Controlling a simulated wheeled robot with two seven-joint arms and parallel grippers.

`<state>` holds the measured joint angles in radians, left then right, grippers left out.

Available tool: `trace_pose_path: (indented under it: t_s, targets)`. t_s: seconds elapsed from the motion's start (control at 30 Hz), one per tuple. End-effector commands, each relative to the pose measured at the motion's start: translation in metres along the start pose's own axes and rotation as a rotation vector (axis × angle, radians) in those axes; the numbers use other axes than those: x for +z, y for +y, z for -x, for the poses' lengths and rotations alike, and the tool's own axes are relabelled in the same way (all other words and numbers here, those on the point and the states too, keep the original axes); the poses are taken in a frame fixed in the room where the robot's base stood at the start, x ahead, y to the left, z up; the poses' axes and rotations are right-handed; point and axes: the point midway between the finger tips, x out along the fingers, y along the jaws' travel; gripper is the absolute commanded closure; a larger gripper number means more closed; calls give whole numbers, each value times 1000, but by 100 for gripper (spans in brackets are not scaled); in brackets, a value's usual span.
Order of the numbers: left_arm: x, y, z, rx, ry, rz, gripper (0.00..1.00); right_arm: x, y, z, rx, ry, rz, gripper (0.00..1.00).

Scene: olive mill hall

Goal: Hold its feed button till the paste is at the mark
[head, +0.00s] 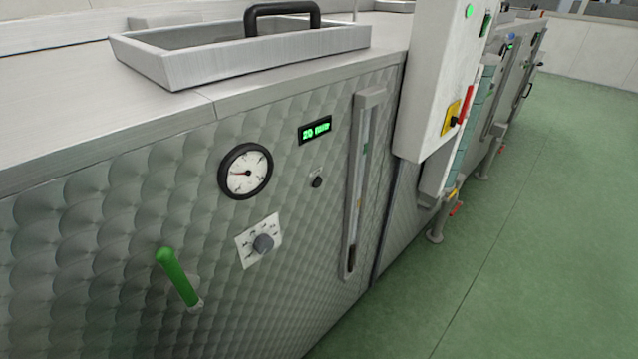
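A small black button (317,182) with a tiny label above it sits on the quilted steel front of the machine (110,200); the label is too small to read. To its right is a tall, narrow sight glass (361,180) in a grey frame. The lower end of the glass looks darker, but I cannot clearly tell the paste level. Neither of my grippers is in view, and nothing touches the button.
A white control cabinet (436,85) with a red-handled switch juts out at right. Green floor (530,240) is clear.

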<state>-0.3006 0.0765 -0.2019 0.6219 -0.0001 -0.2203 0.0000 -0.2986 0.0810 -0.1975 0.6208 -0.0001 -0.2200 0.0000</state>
Motion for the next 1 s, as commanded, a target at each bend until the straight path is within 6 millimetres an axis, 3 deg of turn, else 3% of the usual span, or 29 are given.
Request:
trace_pose_path:
  t_s: [0.2,0.33,1.0]
  targets:
    - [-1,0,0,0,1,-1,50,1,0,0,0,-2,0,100]
    - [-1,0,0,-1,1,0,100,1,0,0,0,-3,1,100]
    - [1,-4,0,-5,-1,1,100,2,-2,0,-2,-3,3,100]
